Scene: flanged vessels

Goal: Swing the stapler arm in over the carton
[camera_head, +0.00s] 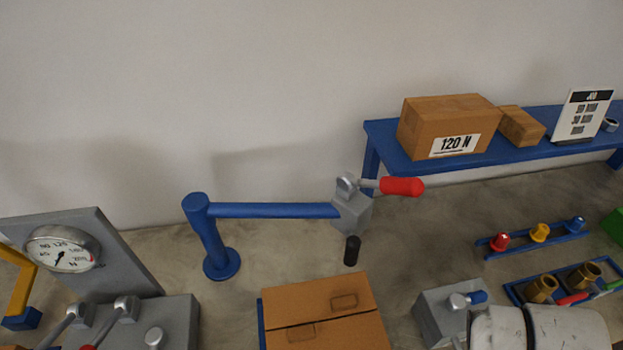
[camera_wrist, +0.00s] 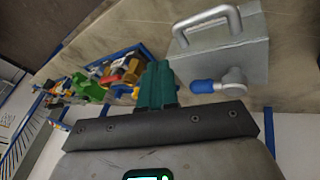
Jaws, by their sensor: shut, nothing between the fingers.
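The stapler arm is a blue horizontal bar (camera_head: 275,211) on a blue post (camera_head: 210,240) with a round foot. At its right end hangs a grey stapler head (camera_head: 352,212) with a red-gripped lever (camera_head: 402,186) and a black knob (camera_head: 352,250) below. The head is behind the carton's right part in the head view. The brown carton (camera_head: 320,305) has closed flaps and stands at the bottom centre. My gripper (camera_wrist: 158,75) shows in the wrist view with its green fingers together and nothing between them. It is apart from the stapler arm, which the wrist view does not show.
A grey box with a blue-tipped lever (camera_head: 445,310) stands right of the carton; it also shows in the wrist view (camera_wrist: 225,50). A gauge panel (camera_head: 75,250) with levers stands at left. Racks (camera_head: 535,238) lie at right. A blue shelf (camera_head: 400,155) holds a "120 N" box (camera_head: 445,115).

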